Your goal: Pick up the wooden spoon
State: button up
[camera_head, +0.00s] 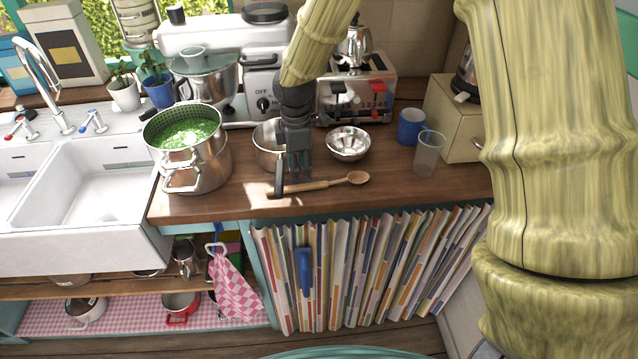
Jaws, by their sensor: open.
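The wooden spoon (322,185) lies flat near the front edge of the wooden worktop, its bowl to the right and its handle running left. My gripper (291,184) points down from above at the handle's left part. Its jaws are open, with a dark finger left of centre and the others overlapping the handle in the picture. I cannot tell whether the fingers touch the handle. The handle's left end is partly hidden by the gripper.
A metal bowl (264,152) stands close behind my gripper, and a smaller one (348,143) right of it. A steel pot (205,168) with green contents is to the left. A clear cup (427,155) and blue mug (411,126) stand right. The worktop (400,195) right of the spoon is clear.

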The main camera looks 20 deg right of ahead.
aim_at(298, 186)
jog(key=f, duration=0.1)
jog(key=f+p, duration=0.1)
jog(key=a+f+p, duration=0.1)
jog(key=shift+s+f, duration=0.1)
jog(key=shift+s, duration=0.2)
jog(key=shift+d+f, duration=0.1)
jog(key=shift+f, duration=0.85)
grip_shut()
